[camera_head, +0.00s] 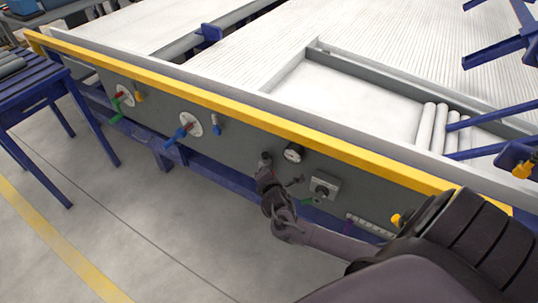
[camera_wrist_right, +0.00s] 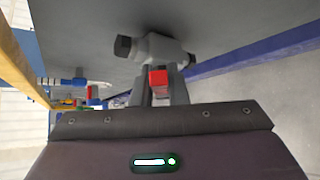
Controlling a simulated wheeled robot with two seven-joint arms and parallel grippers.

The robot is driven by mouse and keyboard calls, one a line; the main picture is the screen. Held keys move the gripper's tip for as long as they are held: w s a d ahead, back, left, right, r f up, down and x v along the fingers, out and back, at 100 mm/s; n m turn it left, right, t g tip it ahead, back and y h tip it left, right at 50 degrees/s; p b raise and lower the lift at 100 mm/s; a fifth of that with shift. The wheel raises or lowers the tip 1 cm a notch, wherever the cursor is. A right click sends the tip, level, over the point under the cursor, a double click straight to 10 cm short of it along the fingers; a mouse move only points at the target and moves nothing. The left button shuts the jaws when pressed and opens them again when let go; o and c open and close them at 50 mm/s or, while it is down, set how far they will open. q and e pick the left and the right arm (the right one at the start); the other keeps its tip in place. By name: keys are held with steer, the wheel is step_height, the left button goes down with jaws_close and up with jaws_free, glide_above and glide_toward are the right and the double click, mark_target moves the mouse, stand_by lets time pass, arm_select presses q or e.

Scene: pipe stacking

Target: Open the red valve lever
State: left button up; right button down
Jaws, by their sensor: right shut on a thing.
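The red valve lever (camera_wrist_right: 158,80) shows in the right wrist view as a short red block in front of a grey valve body (camera_wrist_right: 160,48) on the panel. My right gripper (camera_wrist_right: 160,92) has its two fingers on either side of the lever and is shut on it. In the head view my right gripper (camera_head: 267,174) is at the grey panel, just below the valve body (camera_head: 265,157); the red lever is hidden there. My left gripper is not in view.
The grey panel (camera_head: 240,150) carries a gauge (camera_head: 293,153), a switch box (camera_head: 325,187), and valves with blue (camera_head: 178,136) and green (camera_head: 116,118) handles. A yellow rail (camera_head: 230,106) runs above it. The floor in front (camera_head: 130,210) is clear.

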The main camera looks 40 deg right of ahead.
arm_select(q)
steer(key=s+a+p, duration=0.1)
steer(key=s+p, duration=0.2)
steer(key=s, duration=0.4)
arm_select(e)
steer(key=shift+w+a+r+n+g, duration=0.15)
steer(key=shift+w+r+n+g, duration=0.2)
steer(key=shift+r+g, duration=0.3)
steer(key=g+p, duration=0.1)
steer(key=p, duration=0.1)
steer(key=w+r+n+g+p, duration=0.1)
steer(key=p, duration=0.1)
steer(key=shift+a+n+h+p, duration=0.2)
steer(key=shift+n+h+p, duration=0.1)
steer(key=shift+h, duration=0.1)
steer(key=shift+w+a+n+g+h+p, duration=0.25)
steer(key=shift+w+n+g+p, duration=0.35)
steer(key=shift+g, duration=0.45)
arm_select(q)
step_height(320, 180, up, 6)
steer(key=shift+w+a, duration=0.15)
arm_select(e)
steer(key=shift+w+a+f+n+g+h, duration=0.15)
steer(key=shift+w+n+g+h, duration=0.25)
steer(key=shift+g, duration=0.6)
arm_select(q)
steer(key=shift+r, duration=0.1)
